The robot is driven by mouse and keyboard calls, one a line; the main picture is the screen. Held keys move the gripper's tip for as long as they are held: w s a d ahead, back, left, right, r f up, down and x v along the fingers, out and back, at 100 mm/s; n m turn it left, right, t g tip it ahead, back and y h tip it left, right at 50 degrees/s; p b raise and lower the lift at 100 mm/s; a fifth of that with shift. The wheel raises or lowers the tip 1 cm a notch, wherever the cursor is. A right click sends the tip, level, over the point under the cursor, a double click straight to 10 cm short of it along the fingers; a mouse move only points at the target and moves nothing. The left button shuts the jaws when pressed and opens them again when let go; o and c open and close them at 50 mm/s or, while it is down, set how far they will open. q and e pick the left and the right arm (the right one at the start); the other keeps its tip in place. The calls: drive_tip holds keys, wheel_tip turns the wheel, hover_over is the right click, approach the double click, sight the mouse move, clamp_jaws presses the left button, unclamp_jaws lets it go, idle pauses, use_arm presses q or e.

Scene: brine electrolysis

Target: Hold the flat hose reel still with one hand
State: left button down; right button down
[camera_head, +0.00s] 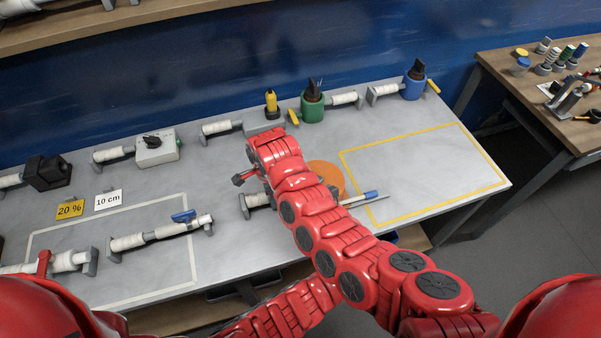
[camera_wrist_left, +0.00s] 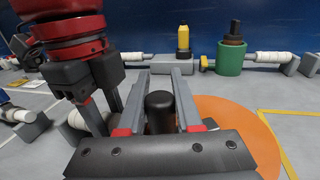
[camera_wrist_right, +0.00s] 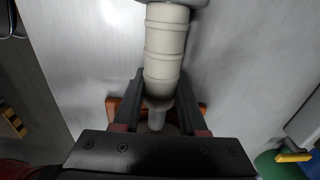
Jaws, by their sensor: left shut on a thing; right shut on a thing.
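The flat hose reel looks to be the orange disc (camera_head: 327,178) lying on the bench, partly behind my right arm; it also shows in the left wrist view (camera_wrist_left: 240,125). My left gripper (camera_wrist_left: 161,85) is shut on an upright black post (camera_wrist_left: 160,108) beside the visible part of the disc. That gripper is hidden in the head view. My right gripper (camera_wrist_right: 160,88) is shut on a pale ribbed cylinder (camera_wrist_right: 165,45) with a narrow tip. Its hand (camera_wrist_left: 85,70) also shows at the left of the left wrist view, close to my left gripper.
A green pot (camera_head: 313,107), a blue pot (camera_head: 413,88) and white-wrapped pipe pieces (camera_head: 221,128) line the bench's back. A yellow-outlined area (camera_head: 460,128) at right is mostly clear. A grey box (camera_head: 156,150) and labels (camera_head: 108,200) stand at left.

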use_arm(q)
drive_tip(key=m+h, duration=0.1)
drive_tip(key=w+m+t+h, duration=0.1)
drive_tip(key=h, duration=0.1)
drive_tip(key=m+t+h, duration=0.1)
drive_tip(key=h, duration=0.1)
drive_tip(key=shift+w+a+m, duration=0.3)
drive_tip(key=shift+w, duration=0.1)
drive_tip(key=m+h, duration=0.1)
drive_tip(key=w+m+h, duration=0.1)
drive_tip(key=h, duration=0.1)
drive_tip(key=m+h, duration=0.1)
drive_tip(key=h, duration=0.1)
drive_tip(key=shift+w+d+t, duration=0.2)
drive_tip(key=shift+d+t, duration=0.1)
drive_tip(key=shift+t, duration=0.1)
drive_tip(key=shift+w+d+m+h, duration=0.1)
drive_tip(key=shift+m+h, duration=0.2)
drive_tip(key=shift+h, duration=0.1)
drive_tip(key=c, duration=0.9)
unclamp_jaws()
drive_tip(key=shift+o, duration=0.2)
drive_tip(key=s, duration=1.2)
drive_tip(key=shift+a, duration=0.4)
